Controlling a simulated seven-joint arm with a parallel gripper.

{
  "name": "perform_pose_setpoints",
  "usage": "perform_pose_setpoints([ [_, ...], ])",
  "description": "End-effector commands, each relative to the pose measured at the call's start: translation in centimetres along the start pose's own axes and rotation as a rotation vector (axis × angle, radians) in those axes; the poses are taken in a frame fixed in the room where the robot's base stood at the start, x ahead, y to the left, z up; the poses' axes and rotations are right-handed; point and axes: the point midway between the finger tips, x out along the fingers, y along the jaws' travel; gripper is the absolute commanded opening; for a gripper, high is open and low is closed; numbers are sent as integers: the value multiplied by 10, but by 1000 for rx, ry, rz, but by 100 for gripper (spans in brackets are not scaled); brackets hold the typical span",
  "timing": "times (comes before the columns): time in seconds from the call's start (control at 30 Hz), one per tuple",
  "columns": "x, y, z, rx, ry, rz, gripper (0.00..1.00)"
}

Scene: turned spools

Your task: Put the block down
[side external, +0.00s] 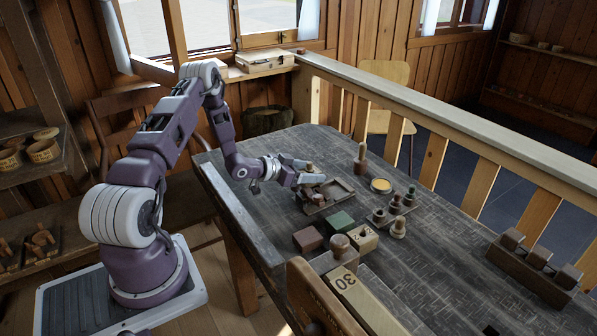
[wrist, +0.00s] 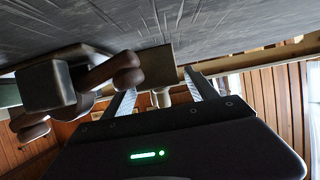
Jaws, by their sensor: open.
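My gripper (side external: 310,176) is low over the far left part of the dark table, at the wooden tray (side external: 314,209). In the wrist view my gripper (wrist: 160,88) has its two pale fingers apart. A brown block-like piece (wrist: 158,64) shows between and beyond the fingertips; I cannot tell whether it touches them. In the side view a dark red block (side external: 308,239), a green block (side external: 340,221) and a pale wooden block (side external: 363,239) stand together nearer the camera. Which block the task means is not clear.
A dark block (wrist: 42,88) and turned pieces crowd the left of the wrist view. A tall spool (side external: 360,158), a yellow-topped round dish (side external: 381,185) and a small rack of spools (side external: 379,217) stand right of the tray. The table's right middle (side external: 440,250) is clear.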

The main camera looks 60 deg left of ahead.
Motion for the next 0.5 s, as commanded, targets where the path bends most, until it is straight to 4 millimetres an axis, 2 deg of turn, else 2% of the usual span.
perform_pose_setpoints([
  [0.3, -68, -1, 0, -2, -2, -4, 67],
  [0.5, -103, -1, 0, -1, -1, -3, 67],
])
